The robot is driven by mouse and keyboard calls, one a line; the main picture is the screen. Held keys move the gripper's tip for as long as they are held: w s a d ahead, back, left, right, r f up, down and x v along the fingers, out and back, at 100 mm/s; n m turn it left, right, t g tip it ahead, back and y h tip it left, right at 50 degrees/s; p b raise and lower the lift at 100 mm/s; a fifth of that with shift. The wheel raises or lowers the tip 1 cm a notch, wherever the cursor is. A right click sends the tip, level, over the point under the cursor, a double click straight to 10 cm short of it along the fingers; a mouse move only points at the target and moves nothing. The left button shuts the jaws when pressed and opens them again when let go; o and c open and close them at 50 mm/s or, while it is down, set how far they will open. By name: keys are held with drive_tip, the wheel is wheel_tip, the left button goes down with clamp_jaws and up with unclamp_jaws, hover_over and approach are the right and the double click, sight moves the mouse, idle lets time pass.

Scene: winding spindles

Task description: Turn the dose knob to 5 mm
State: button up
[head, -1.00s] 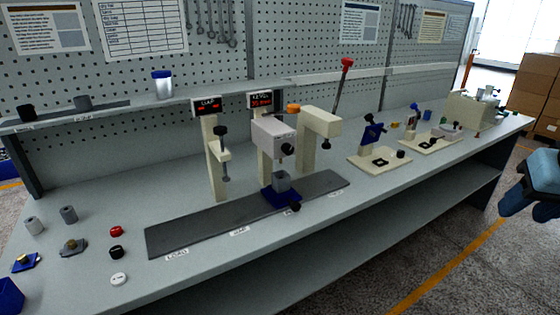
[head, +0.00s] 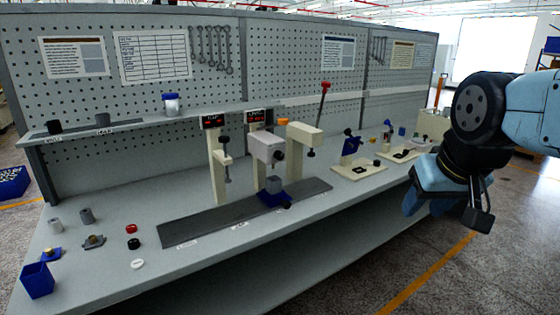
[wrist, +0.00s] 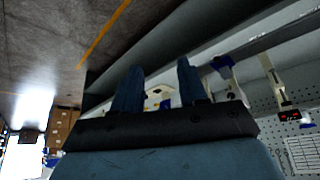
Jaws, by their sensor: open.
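A pale box head (head: 265,146) stands on the middle post of the bench. A dark round knob (head: 280,155) sits on its front; it may be the dose knob, but its marks are too small to read. A display (head: 259,116) with red characters is above it; I cannot read its value surely. A blue fixture (head: 274,199) with a grey block is below the head. My gripper (wrist: 160,85) is open and empty in the wrist view, its two blue fingers apart. In the head view it hangs right of the bench, well away from the knob.
A red-tipped lever (head: 325,86) and cream arm (head: 304,132) stand right of the head. A post with a clamp screw (head: 224,160) stands left. Small stations (head: 358,168) fill the right bench; a blue bin (head: 38,280) is front left. The floor before the bench is clear.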

drive_tip(key=shift+o, duration=0.2)
drive_tip(key=shift+o, duration=1.3)
drive_tip(key=w+n+t, duration=0.1)
drive_tip(key=w+t, duration=0.2)
drive_tip(key=w, duration=1)
drive_tip(key=shift+f, duration=0.45)
drive_tip(key=n+t+y, duration=0.6)
drive_tip(key=n+y, duration=0.2)
drive_tip(key=y, duration=0.2)
approach(281, 156)
drive_tip(key=x, duration=0.8)
drive_tip(key=shift+w+a+f, duration=0.1)
drive_tip(key=shift+w+a, duration=0.1)
drive_tip(key=shift+w, duration=0.05)
drive_tip(key=shift+c, duration=0.3)
